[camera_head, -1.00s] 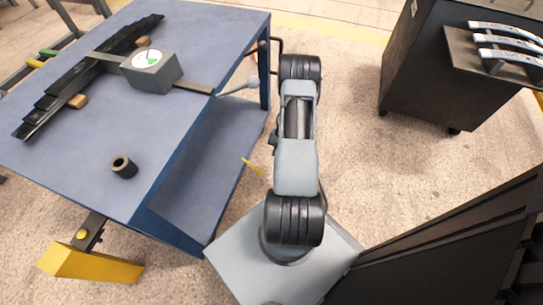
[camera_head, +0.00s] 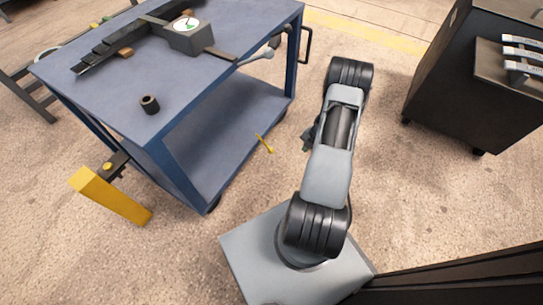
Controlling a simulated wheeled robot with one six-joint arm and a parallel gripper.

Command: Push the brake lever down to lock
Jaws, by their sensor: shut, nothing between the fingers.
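A small yellow lever (camera_head: 265,143) sticks out by the lower right side of the blue cart (camera_head: 190,75), low near the floor; it looks like the brake lever, raised at a slant. My gripper (camera_head: 308,139) shows only as a small dark piece at the left side of my arm, right of the yellow lever and apart from it. It is shut and empty. The rest of it is hidden under my arm.
On the cart top lie a dial gauge box (camera_head: 190,38), dark stacked bars (camera_head: 115,42) and a black ring (camera_head: 150,104). A grey ball-ended rod (camera_head: 262,53) juts from its edge. A dark cabinet (camera_head: 475,80) stands right. Floor between is clear.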

